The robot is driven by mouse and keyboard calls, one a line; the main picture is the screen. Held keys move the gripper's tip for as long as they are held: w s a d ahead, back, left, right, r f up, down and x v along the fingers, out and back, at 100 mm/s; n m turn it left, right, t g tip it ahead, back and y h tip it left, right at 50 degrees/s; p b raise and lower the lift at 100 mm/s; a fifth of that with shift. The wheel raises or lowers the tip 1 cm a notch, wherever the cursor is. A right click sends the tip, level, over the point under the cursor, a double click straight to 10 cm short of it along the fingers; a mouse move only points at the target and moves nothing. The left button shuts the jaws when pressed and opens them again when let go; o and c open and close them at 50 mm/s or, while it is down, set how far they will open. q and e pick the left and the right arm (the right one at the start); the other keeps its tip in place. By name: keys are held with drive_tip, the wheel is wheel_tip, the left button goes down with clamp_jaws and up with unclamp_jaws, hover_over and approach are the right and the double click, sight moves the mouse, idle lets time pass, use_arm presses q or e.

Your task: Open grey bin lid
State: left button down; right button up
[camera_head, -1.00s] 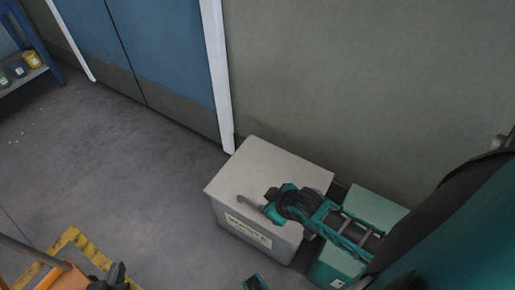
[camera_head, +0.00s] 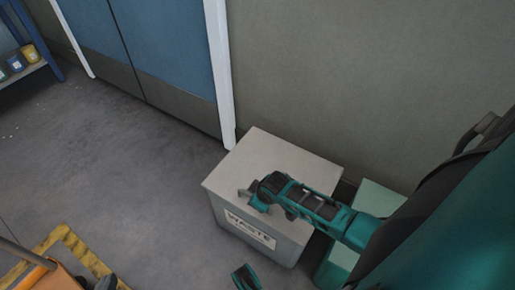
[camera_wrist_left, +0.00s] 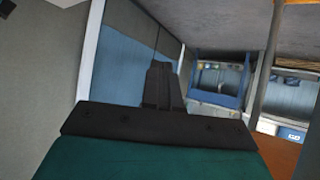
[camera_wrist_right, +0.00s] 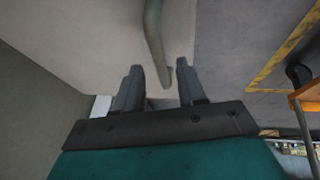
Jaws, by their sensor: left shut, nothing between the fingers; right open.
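The grey bin (camera_head: 279,250), labelled WASTE, stands against the wall. Its pale flat lid (camera_head: 265,150) is down. My right gripper (camera_head: 252,193) is over the lid's front part, its arm coming in from the right. The right wrist view shows the right gripper (camera_wrist_right: 158,72) open, with the bent grey handle (camera_wrist_right: 154,35) reaching down to between its fingertips; contact cannot be told. In the head view the hand largely hides the handle. My left gripper (camera_wrist_left: 163,68) is shut and empty in its wrist view, facing the blue doors.
A green bin (camera_head: 378,197) stands close on the right of the grey one, partly behind my arm. Blue doors (camera_head: 165,45) with a white frame are at the back left. An orange cart (camera_head: 55,276) and yellow floor marking (camera_head: 80,250) are at lower left. The floor between is clear.

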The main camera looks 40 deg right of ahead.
drive_tip(key=shift+w+f, duration=0.2)
drive_tip(key=shift+f, duration=0.25)
clamp_jaws()
idle(0.4)
